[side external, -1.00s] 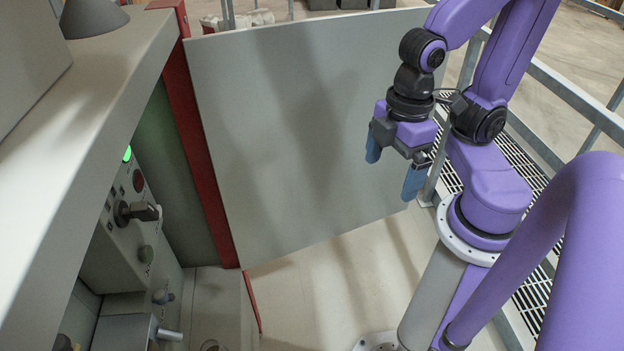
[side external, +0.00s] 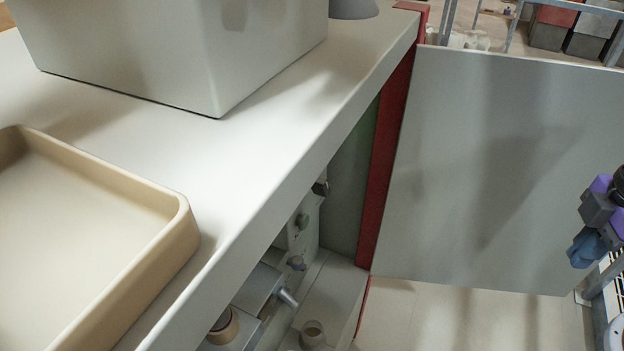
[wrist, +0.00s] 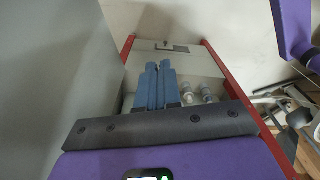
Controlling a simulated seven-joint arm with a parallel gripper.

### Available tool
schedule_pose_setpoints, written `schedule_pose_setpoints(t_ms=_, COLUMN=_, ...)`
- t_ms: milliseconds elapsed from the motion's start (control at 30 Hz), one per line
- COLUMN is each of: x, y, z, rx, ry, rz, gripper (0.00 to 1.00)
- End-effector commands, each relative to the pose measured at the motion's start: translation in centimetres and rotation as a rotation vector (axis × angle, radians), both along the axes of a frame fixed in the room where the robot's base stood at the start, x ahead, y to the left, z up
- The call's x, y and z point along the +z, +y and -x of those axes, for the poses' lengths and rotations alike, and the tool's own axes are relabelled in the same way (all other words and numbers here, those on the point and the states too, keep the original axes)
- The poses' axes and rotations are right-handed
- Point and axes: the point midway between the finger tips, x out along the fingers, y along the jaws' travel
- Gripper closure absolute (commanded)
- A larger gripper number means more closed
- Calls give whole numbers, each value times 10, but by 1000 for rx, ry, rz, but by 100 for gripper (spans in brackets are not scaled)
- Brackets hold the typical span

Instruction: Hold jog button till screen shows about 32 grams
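My gripper (side external: 584,248) is at the right edge in the side view, in front of the grey door panel and well away from the control panel. Its two blue fingers lie close together in the wrist view (wrist: 158,68), with nothing seen between them. I cannot tell which control is the jog button. No screen with a gram reading is in view.
A grey door panel (side external: 500,160) stands open beside a red post (side external: 390,155). A tan tray (side external: 165,250) and a grey box (side external: 170,55) rest on the counter. A small cup (side external: 313,334) stands below the controls. Two small bottles (wrist: 196,93) show beyond my fingers.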

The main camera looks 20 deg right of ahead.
Motion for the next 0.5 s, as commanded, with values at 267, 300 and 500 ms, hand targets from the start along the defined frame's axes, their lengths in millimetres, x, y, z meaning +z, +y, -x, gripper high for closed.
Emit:
schedule_pose_setpoints(t_ms=267, x=-24, y=55, z=-33, rx=-198, ry=-39, rz=-146, gripper=100)
schedule_pose_setpoints(t_ms=300, x=-29, y=65, z=-39, rx=-237, ry=-45, rz=-176, gripper=100)
schedule_pose_setpoints(t_ms=500, x=-50, y=109, z=-70, rx=-426, ry=-67, rz=-327, gripper=100)
